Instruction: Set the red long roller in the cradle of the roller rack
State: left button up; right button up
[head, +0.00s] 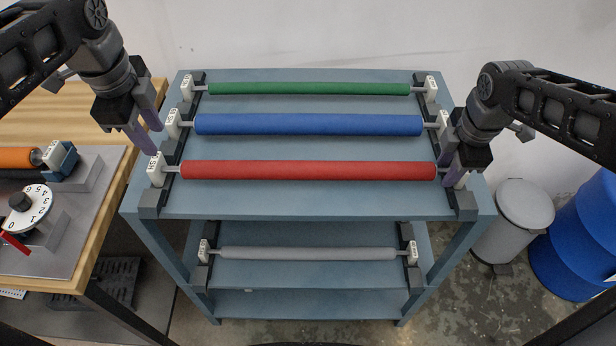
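The red long roller (308,170) lies level across the front of the upper shelf of the blue-grey roller rack (310,205). Its left white end block (156,170) is at the dark left cradle rail (149,200). Its right end is partly hidden by my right gripper, so I cannot tell how it sits there. My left gripper (153,141) is open and empty, its purple fingers apart just above and behind the left end block. My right gripper (445,174) has its fingers apart beside the right end block; whether they touch it is unclear.
A blue roller (308,125) and a green roller (308,88) lie behind the red one. A grey roller (308,253) is on the lower shelf. A wooden table (75,112) with a dial device (30,205) stands left. A bin (524,205) and blue barrel (580,240) stand right.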

jog(key=shift+r, duration=0.1)
notch_tip(320, 180, up, 12)
jog(key=s, duration=0.2)
jog(key=shift+s+f, duration=0.15)
jog(key=shift+f, duration=0.05)
jog(key=shift+s+f, duration=0.1)
dwell(0.6)
